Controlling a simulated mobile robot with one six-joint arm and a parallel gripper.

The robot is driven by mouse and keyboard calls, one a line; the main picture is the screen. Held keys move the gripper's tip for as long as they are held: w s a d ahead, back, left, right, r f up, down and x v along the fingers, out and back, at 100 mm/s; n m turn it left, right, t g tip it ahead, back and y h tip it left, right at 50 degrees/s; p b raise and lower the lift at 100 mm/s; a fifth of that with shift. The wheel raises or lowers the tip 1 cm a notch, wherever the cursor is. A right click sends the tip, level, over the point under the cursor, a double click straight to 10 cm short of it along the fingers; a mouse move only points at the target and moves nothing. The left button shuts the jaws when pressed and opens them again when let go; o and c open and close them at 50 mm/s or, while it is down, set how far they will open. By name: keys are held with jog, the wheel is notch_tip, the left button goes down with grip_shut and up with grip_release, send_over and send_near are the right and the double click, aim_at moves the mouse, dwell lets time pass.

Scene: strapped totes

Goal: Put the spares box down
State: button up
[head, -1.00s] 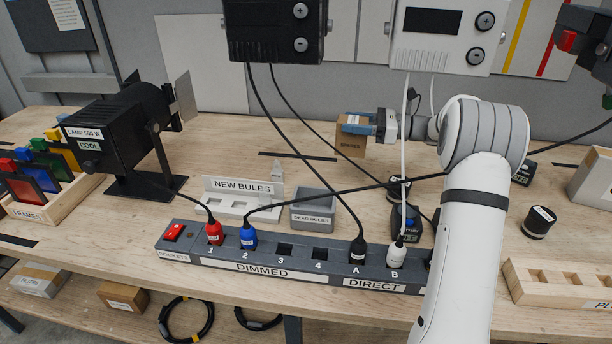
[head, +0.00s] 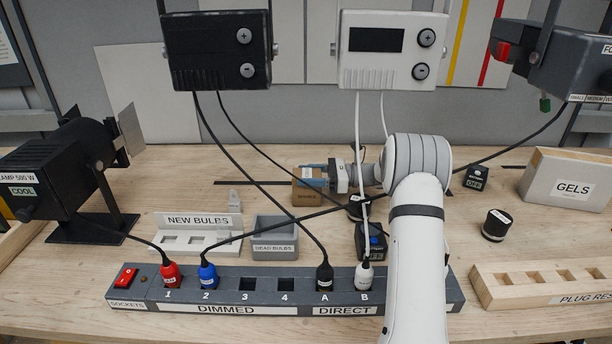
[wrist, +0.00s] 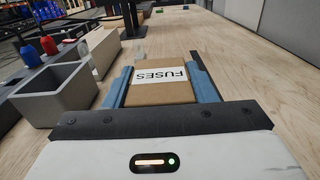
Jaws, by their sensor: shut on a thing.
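A small brown cardboard box (head: 306,193) is held between the blue fingers of my gripper (head: 317,174), behind the grey bin on the bench. In the wrist view the box (wrist: 160,92) has a white top label reading FUSES, with a blue finger on each side of it. My gripper (wrist: 160,88) is shut on it.
The grey DEAD BULBS bin (head: 274,240) and white NEW BULBS rack (head: 196,236) stand in front of the box. Black cables cross near my gripper. A socket strip (head: 285,290) lies along the front.

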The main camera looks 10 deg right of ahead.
jog(key=shift+f, duration=0.1)
jog(key=o, duration=1.1)
jog(key=shift+r, duration=0.25)
jog(key=d, duration=0.4)
jog(key=s+d, duration=0.1)
jog(key=d, duration=0.3)
jog(key=s+d+b, duration=0.1)
jog(key=d, duration=0.2)
jog(key=shift+s+d, duration=0.2)
jog(key=shift+d, duration=0.2)
